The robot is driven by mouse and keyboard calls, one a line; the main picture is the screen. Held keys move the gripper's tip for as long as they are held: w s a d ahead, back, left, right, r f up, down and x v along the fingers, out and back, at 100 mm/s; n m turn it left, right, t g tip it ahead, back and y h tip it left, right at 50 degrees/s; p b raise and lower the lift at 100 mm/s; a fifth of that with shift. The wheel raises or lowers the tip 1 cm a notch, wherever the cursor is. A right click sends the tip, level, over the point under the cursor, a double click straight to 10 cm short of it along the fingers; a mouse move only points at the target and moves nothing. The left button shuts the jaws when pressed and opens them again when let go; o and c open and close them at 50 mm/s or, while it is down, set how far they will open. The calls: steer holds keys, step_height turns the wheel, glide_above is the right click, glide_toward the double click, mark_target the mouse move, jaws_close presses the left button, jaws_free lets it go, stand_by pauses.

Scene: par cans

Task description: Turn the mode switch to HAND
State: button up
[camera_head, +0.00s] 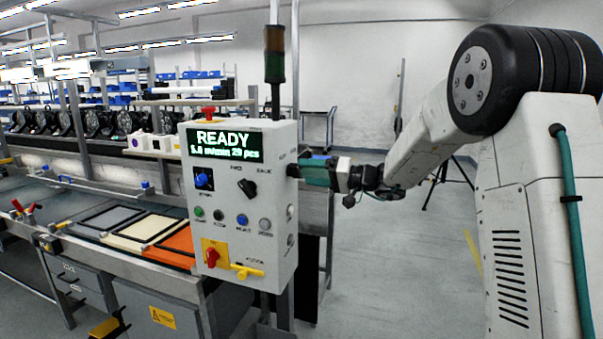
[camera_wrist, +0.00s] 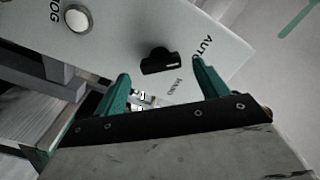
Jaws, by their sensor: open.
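The mode switch (camera_wrist: 162,62) is a black knob with a raised bar on a light grey panel in the wrist view. The word AUTO is printed to its right, and a smaller label, seemingly HAND, is below right. A pale mark shows toward the bar's right end; its exact setting I cannot tell. My gripper (camera_wrist: 160,75) has two green fingers, spread apart, one on each side below the knob, with nothing between them. In the head view my gripper (camera_head: 303,171) is at the right side face of the control box (camera_head: 272,259), close to a dark knob there.
The box front has a READY display (camera_head: 222,143), a black selector (camera_head: 247,188), several push buttons and a red switch on a yellow plate (camera_head: 212,256). A white button (camera_wrist: 77,19) labelled JOG is on the switch's panel. Open floor lies right of the box.

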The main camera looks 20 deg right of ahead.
mark_target(299, 172)
steer(key=shift+x, duration=1.6)
steer(key=c, duration=1)
